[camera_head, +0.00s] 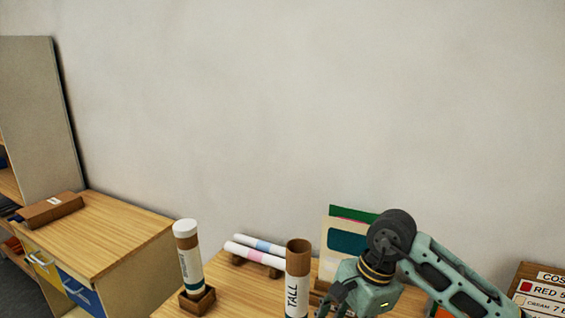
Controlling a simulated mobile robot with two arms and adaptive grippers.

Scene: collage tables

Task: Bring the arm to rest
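My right arm comes in from the lower right and bends down over the table (232,290). Its gripper (335,308) is at the bottom edge, just right of the brown tube marked TALL (297,285). Only the upper part of the gripper shows; its fingertips are cut off by the frame, so I cannot tell if it is open or holds anything. My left gripper is not in view.
A white-capped tube (188,257) stands slightly tilted in a small wooden holder (197,301). Two rolls (252,255) lie on a rack behind. A coloured panel (345,235) stands behind my arm. A price board (541,291) is at right, a wooden cabinet (110,235) at left.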

